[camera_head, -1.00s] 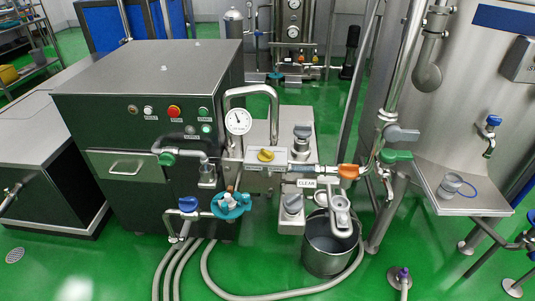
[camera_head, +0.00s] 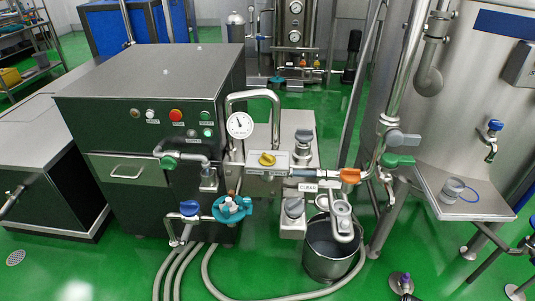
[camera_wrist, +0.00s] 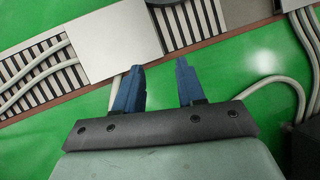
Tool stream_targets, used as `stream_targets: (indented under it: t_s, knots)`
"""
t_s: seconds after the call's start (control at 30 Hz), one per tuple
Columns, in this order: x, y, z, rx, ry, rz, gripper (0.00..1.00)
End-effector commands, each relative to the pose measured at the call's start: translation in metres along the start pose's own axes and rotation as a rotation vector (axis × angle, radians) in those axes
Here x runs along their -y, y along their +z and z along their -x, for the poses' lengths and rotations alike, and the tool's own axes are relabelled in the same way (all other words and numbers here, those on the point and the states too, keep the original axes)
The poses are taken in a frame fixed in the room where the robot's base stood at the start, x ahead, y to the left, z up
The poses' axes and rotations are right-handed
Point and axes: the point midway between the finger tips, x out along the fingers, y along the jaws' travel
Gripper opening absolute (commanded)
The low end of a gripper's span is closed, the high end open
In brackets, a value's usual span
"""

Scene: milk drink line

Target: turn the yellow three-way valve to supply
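The yellow three-way valve (camera_head: 267,158) sits on the pipe run at the front of the dark green cabinet machine, just below and right of the round gauge (camera_head: 240,125). Its yellow handle shows from above; I cannot read any position marks around it. My gripper (camera_wrist: 160,64) shows in the wrist view with two blue fingers apart and nothing between them. It points at the floor area with a grating and a pale plate, and the valve is not in that view. My gripper is not seen in the head view.
Right of the valve are an orange handle (camera_head: 349,175), a green handle (camera_head: 397,160) and a "CLEAR" label (camera_head: 308,187). A teal handwheel (camera_head: 232,207) and blue-capped valve (camera_head: 189,208) are below left. A steel bucket (camera_head: 329,250) and hoses stand on the green floor.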

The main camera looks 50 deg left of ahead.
Motion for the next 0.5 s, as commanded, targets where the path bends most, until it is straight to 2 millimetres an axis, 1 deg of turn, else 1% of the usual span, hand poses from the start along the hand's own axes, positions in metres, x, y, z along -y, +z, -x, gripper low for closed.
stream_targets:
  t_s: [0.03,0.1,0.17,0.2,0.27,0.3,0.37,0.4,0.47,0.5]
  knots:
    - [0.01,-0.024,0.015,-0.008,0.011,0.053,0.39]
    - [0.026,-0.048,0.036,-0.013,0.023,0.127,0.39]
    - [0.042,-0.067,0.053,-0.016,0.033,0.19,0.39]
    - [0.053,-0.079,0.065,-0.019,0.04,0.232,0.39]
    - [0.072,-0.097,0.084,-0.022,0.049,0.296,0.39]
    - [0.085,-0.108,0.096,-0.026,0.055,0.339,0.39]
    - [0.107,-0.124,0.115,-0.027,0.065,0.403,0.39]
    - [0.121,-0.134,0.127,-0.029,0.072,0.445,0.39]
    - [0.145,-0.148,0.146,-0.031,0.082,0.507,0.39]
    - [0.162,-0.158,0.159,-0.034,0.089,0.548,0.39]
